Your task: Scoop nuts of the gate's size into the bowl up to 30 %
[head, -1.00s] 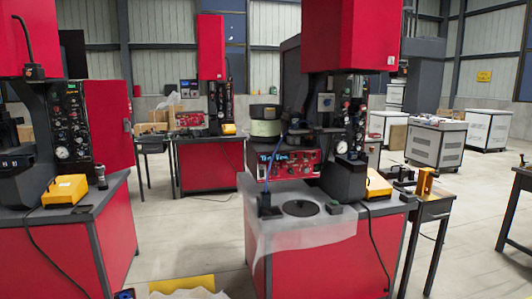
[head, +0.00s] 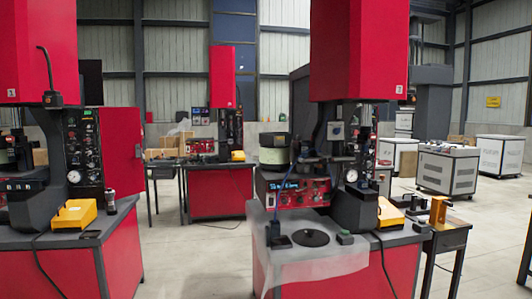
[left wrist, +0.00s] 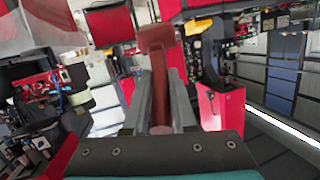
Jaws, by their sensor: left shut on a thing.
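In the left wrist view my left gripper (left wrist: 158,112) is shut on the handle of a red-brown scoop (left wrist: 157,80). The scoop's blunt end points away from the jaws, and its inside is hidden. In the head view a round bowl (head: 273,156), pale green below with a dark upper part, stands on the red control box of the right-hand press. It is probably the feeder bowl. Its inside cannot be seen from here. No nuts or gate can be made out. Neither gripper shows in the head view.
The red press bench (head: 325,272) has a translucent sheet over its front and a black disc (head: 310,238) on top. A second press bench (head: 122,262) stands at the left. A dark side table (head: 447,238) is at the right. Open floor (head: 200,265) lies between the benches.

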